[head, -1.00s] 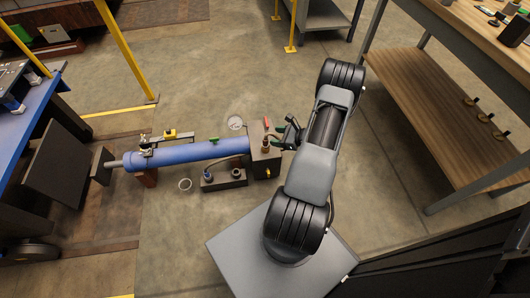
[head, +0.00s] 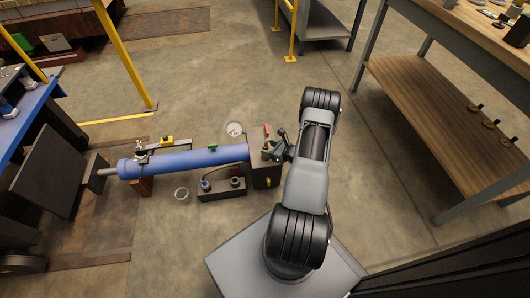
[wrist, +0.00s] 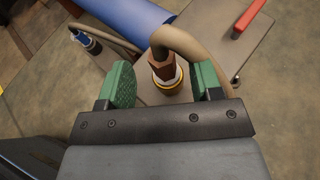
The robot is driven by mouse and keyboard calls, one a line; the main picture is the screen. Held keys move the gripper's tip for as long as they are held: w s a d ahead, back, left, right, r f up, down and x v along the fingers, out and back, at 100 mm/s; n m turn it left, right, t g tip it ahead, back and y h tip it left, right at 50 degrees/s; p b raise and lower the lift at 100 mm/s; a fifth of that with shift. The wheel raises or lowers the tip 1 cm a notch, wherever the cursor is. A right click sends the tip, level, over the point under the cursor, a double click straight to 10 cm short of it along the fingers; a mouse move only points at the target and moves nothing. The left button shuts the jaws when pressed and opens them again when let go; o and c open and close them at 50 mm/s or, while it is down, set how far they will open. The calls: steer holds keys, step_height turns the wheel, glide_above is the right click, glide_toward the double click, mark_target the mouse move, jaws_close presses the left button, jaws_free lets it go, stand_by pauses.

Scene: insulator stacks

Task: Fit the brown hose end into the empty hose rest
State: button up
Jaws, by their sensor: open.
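The brown hose end (wrist: 163,68), a brown hex fitting with a gold ring, stands on the grey block (head: 266,174) at the right end of the blue cylinder. Its tan hose (wrist: 195,45) bends away from the top. My gripper (wrist: 163,80) is open, with one green finger on each side of the hose end; a gap shows at the left finger. In the head view my gripper (head: 270,152) largely hides the hose end. A dark hose rest (head: 222,191) sits on the floor in front of the cylinder. Its left socket holds the blue hose end (head: 205,184); its right socket (head: 236,182) looks empty.
The blue cylinder (head: 190,160) lies left of the block. A red handle (wrist: 250,16) rises at the block's far side. A round gauge (head: 235,129) lies behind, and a pale ring (head: 181,193) lies on the floor left of the rest.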

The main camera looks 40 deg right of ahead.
mark_target(264, 147)
steer(key=b+x, duration=0.1)
steer(key=x, duration=0.2)
steer(key=shift+w+f+b, duration=0.3)
steer(key=shift+b, duration=0.05)
steer(key=shift+w+a+f, duration=0.1)
steer(key=shift+w+a, duration=0.05)
steer(key=shift+w, duration=0.35)
steer(key=c, duration=1)
jaws_close()
